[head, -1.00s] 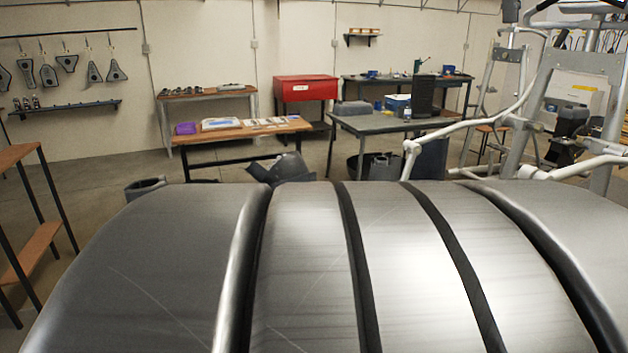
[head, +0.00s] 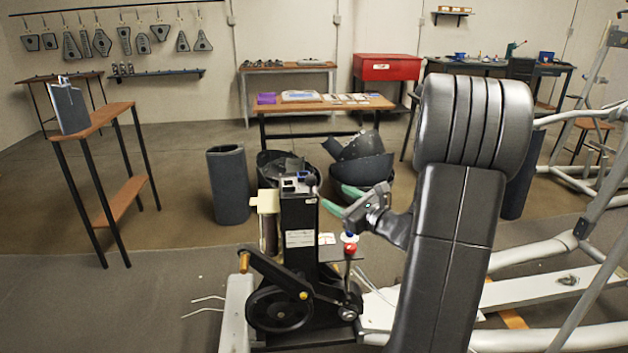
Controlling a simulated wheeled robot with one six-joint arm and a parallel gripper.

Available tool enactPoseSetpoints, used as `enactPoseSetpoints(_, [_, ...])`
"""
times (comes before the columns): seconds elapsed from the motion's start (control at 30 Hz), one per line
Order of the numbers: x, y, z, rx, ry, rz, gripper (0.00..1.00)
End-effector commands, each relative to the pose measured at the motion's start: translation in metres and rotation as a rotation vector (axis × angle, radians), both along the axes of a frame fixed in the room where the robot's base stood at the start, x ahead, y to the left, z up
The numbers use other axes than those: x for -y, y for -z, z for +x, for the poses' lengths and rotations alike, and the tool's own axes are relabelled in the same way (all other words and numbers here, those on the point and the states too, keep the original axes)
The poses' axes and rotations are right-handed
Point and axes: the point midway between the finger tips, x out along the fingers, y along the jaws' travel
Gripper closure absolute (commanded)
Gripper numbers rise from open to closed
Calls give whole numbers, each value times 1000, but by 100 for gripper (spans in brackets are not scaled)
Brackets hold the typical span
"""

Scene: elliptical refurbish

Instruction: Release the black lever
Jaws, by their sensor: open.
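A black machine column (head: 299,240) of the elliptical stands upright left of my arm. At its top right is a small black knob (head: 310,179), which looks like the end of the black lever; the rest of the lever is hard to make out. My gripper (head: 328,187), with green fingers, is open just right of the column top. Its fingers point left toward the knob, which looks close to the gap between them. I cannot tell whether they touch it. Nothing is seen held in the fingers.
A red knob (head: 350,248) stands low beside the column, above a black flywheel (head: 279,308) and crank. Dark bins (head: 362,172) stand behind the column, and a grey cylinder (head: 229,185) to its left. White elliptical rails (head: 535,290) run at right.

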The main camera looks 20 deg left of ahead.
Motion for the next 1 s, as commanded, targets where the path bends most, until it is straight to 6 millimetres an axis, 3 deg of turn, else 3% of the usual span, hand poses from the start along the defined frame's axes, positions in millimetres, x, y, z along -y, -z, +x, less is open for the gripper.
enactPoseSetpoints(0.27, [-24, -2, 15, -9, 8, 23, 47])
enactPoseSetpoints(0.7, [-105, -2, 51, -8, 7, 22, 47])
enactPoseSetpoints(1.0, [-126, -2, 62, -7, 10, 20, 47])
